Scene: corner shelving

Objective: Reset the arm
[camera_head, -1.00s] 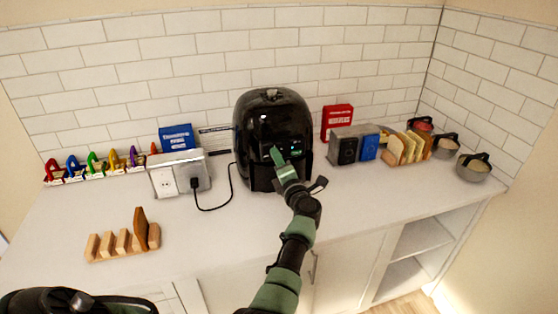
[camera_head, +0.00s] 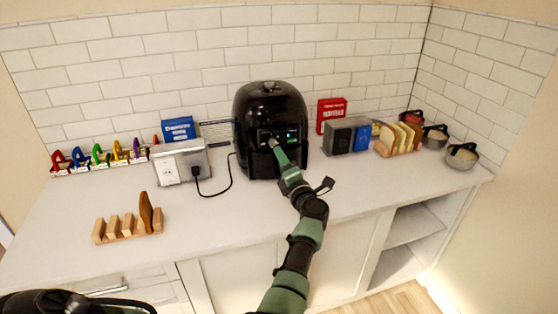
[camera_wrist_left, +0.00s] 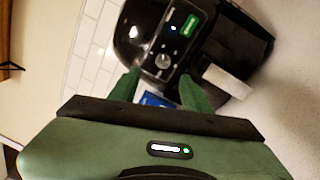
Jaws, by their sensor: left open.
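My left gripper (camera_head: 279,153) is in front of the black air fryer (camera_head: 268,103), by its control panel, in the head view. In the left wrist view, the fingers of my left gripper (camera_wrist_left: 160,92) are spread with nothing held between them. Beyond them is the air fryer (camera_wrist_left: 212,32), with a round knob and a lit green display. I cannot tell from the head view whether a fingertip touches the panel. My right gripper does not show.
A wooden rack (camera_head: 128,227) stands at the counter's front left. A power outlet box (camera_head: 182,163) with a plugged black cord is left of the fryer. A toaster (camera_head: 345,136), bread rack (camera_head: 400,139) and lidded pots (camera_head: 461,156) are to the right. The counter's front middle is clear.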

